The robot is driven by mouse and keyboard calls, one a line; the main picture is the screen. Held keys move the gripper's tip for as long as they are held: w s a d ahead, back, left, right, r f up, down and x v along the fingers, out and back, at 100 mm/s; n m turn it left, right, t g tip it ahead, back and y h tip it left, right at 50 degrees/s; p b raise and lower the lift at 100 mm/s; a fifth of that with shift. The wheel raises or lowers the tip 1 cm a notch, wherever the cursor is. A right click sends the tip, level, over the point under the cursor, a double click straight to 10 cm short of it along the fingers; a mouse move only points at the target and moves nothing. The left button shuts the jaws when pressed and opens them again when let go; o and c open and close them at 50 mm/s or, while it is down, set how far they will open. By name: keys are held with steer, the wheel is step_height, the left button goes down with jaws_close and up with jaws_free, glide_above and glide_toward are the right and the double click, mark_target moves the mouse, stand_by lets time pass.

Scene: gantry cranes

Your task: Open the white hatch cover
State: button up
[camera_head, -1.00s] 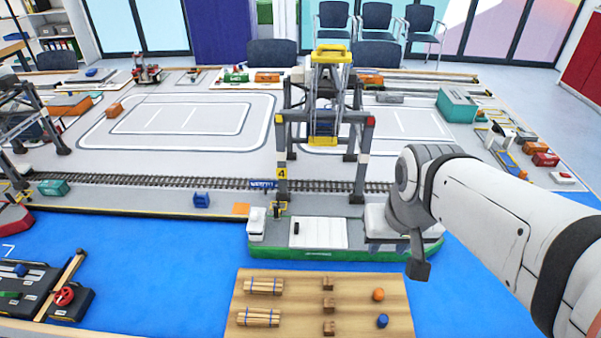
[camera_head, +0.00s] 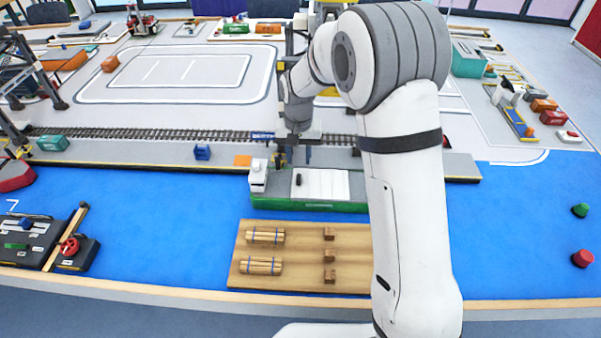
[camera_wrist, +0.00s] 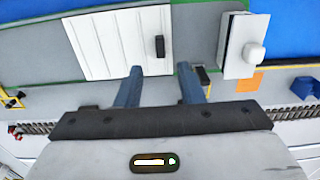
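The white hatch cover (camera_head: 325,184) lies flat on the deck of the green-hulled ship (camera_head: 300,206). It also shows in the wrist view (camera_wrist: 110,45) as a ribbed white panel. A small black handle (camera_head: 299,180) stands near its left edge; in the wrist view the handle (camera_wrist: 160,46) is at the cover's right side. My gripper (camera_head: 297,156) hangs above the quay side of the ship, behind the cover. In the wrist view my gripper (camera_wrist: 160,70) is open and empty, its two fingers apart and pointing towards the handle without visible contact.
The ship's white cabin (camera_head: 258,178) stands left of the cover. A wooden board (camera_head: 290,277) with log bundles and blocks lies in front. The gantry crane stands behind, largely hidden by my arm. Rails (camera_head: 130,133) run along the quay.

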mark_target(299, 177)
step_height(299, 177, down, 8)
steer(key=shift+r+p, duration=0.1)
steer(key=shift+p, duration=0.25)
steer(key=shift+c, duration=0.2)
jaws_close()
stand_by(0.3)
